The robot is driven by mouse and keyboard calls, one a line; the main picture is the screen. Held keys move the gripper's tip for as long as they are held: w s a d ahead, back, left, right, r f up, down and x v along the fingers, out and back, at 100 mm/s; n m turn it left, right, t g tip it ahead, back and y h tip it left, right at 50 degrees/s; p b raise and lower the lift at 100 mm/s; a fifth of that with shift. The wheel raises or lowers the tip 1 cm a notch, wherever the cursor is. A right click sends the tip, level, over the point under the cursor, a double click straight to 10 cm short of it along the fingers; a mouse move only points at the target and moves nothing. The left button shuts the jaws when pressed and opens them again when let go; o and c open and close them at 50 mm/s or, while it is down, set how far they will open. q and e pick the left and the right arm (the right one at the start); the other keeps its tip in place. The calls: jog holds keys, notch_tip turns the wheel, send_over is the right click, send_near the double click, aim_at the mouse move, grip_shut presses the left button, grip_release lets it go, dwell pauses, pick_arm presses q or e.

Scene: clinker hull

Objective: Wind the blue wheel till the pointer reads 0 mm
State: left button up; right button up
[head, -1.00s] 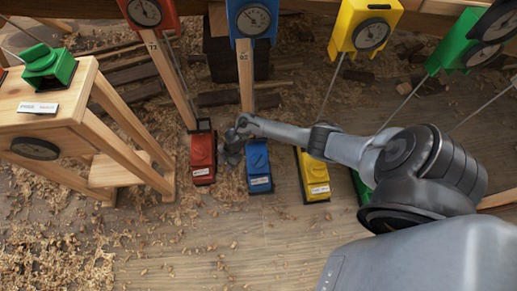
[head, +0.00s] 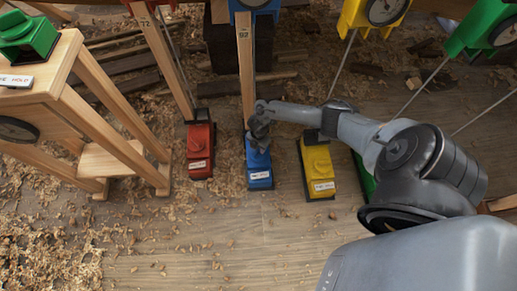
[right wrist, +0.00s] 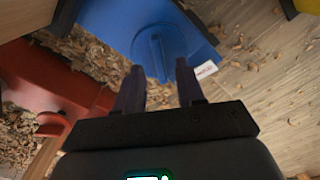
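The blue box (head: 259,176) stands on the floor between the red and yellow ones. Its blue wheel (right wrist: 157,50), with a raised bar across it, shows in the right wrist view; in the head view my gripper hides it. My right gripper (head: 260,138) is above the far part of the blue box. In the right wrist view its two fingers (right wrist: 160,88) are apart with nothing between them, pointing at the near side of the wheel. The blue dial (head: 254,5) is cut off by the top edge; its pointer cannot be read. My left gripper is not in view.
A red box (head: 200,150) stands left of the blue one, a yellow box (head: 318,168) right of it. Wooden posts and thin rods rise behind. A wooden stand (head: 60,85) with a green box is at left. The floor in front is clear but for shavings.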

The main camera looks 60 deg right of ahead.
aim_at(258, 151)
notch_tip(258, 151, down, 2)
jog(key=shift+w+a+f+b, duration=0.1)
jog(key=shift+f+b, duration=0.05)
jog(key=shift+b, duration=0.4)
jog(key=shift+f, duration=0.35)
grip_shut()
